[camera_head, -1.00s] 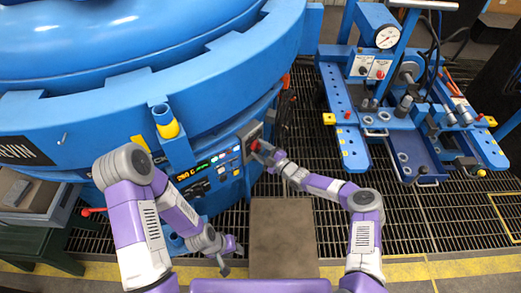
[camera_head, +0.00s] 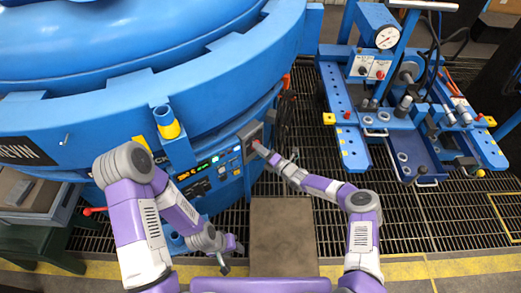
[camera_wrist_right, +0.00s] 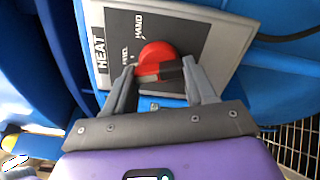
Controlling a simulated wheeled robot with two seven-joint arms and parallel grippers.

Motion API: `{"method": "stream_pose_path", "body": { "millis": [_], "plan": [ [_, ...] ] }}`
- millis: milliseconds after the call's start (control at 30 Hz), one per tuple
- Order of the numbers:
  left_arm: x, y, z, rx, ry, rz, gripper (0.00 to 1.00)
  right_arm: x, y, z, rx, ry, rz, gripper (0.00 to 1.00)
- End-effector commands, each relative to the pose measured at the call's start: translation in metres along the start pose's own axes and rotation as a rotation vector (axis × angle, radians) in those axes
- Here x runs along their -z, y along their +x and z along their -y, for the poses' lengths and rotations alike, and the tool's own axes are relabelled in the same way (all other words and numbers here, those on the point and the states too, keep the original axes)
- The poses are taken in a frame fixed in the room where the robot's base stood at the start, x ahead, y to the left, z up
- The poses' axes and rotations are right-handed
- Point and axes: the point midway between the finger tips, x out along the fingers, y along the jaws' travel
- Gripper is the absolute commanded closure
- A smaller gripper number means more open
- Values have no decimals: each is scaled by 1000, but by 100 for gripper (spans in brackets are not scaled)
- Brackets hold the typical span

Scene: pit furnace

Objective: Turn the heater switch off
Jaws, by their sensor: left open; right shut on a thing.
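The heater switch (camera_wrist_right: 156,56) is a red rotary knob with a dark grip bar on a grey plate (camera_wrist_right: 217,45) marked HEAT. In the right wrist view my right gripper (camera_wrist_right: 160,72) has its fingers on either side of the knob's bar and is shut on it. In the head view my right gripper (camera_head: 260,147) reaches the grey switch box (camera_head: 249,136) on the furnace's side; the knob is small and partly hidden there. My left gripper (camera_head: 229,258) is open and empty, low over the floor grating, away from the switch.
The blue furnace (camera_head: 120,95) fills the upper left. Its control panel (camera_head: 207,172) with lit displays is left of the switch box. A blue bench machine (camera_head: 400,120) with a gauge stands at right. A brown floor plate (camera_head: 283,235) lies before me.

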Motion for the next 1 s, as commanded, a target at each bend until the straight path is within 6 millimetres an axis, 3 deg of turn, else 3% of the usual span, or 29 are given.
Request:
{"method": "stream_pose_path", "body": {
  "millis": [500, 1000],
  "plan": [
    [0, -8, -3, 0, 0, 0, 57, -1, 0, 1, -2, -416, 1, 75],
    [0, -10, -4, 0, 0, 0, 57, -1, 0, 2, -2, -555, 1, 75]
  ]
}}
